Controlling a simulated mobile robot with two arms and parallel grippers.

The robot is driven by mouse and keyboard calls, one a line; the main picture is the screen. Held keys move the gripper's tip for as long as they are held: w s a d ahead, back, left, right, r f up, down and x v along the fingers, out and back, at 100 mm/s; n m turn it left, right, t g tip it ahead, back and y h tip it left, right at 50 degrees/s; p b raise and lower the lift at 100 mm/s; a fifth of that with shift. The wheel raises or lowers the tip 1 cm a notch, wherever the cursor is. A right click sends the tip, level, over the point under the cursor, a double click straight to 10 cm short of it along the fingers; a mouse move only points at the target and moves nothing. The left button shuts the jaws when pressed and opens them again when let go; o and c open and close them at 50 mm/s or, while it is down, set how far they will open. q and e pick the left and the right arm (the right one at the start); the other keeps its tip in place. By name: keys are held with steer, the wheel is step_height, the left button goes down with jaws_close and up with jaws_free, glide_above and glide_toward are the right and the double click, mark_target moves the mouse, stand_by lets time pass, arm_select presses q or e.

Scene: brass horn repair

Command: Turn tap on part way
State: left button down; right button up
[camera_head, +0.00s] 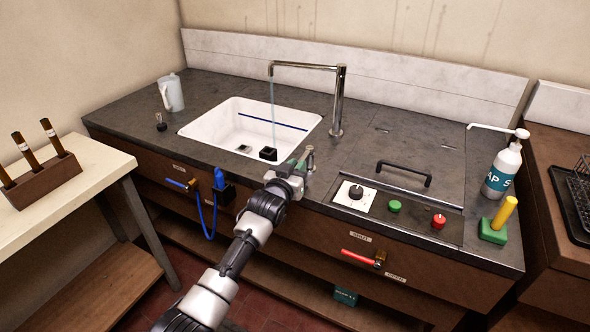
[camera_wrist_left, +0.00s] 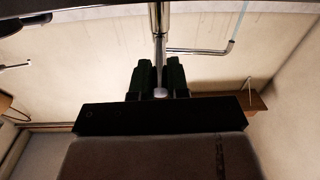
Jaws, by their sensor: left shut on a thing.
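The chrome tap (camera_head: 338,100) stands behind the right side of the white sink (camera_head: 200,124), its long spout reaching left over the basin. A thin stream of water (camera_head: 272,110) falls from the spout into the sink; the spout also shows in the left wrist view (camera_wrist_left: 200,52). My left gripper (camera_head: 301,163) is at the sink's front right corner, shut on a small metal tap lever (camera_head: 310,152). In the left wrist view a metal post (camera_wrist_left: 158,22) runs down to the gripper's dark fingers (camera_wrist_left: 160,78). My right gripper is out of view.
A white jug (camera_head: 171,93) stands left of the sink. A black handle (camera_head: 404,171), a panel with green (camera_head: 395,206) and red (camera_head: 438,221) knobs, and a soap bottle (camera_head: 503,168) are to the right. A blue hose (camera_head: 209,222) hangs in front.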

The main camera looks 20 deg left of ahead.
arm_select(q)
steer(key=shift+w+d+r+n+y, duration=0.1)
steer(key=shift+d+r+n+y, duration=0.2)
steer(key=shift+r, duration=0.15)
steer(key=shift+d+n+y, duration=0.1)
steer(key=shift+n+y, duration=0.2)
steer(key=shift+y, duration=0.2)
steer(key=shift+d+f, duration=0.1)
steer(key=shift+f, duration=0.05)
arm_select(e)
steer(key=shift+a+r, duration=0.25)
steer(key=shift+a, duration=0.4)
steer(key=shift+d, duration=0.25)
arm_select(q)
steer(key=c, duration=1.2)
jaws_free()
steer(key=shift+f, duration=0.1)
steer(key=shift+o, duration=0.5)
steer(key=shift+f, duration=0.15)
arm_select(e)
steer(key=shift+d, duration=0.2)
arm_select(q)
steer(key=shift+s, duration=0.2)
steer(key=s, duration=1)
steer(key=shift+s, duration=0.35)
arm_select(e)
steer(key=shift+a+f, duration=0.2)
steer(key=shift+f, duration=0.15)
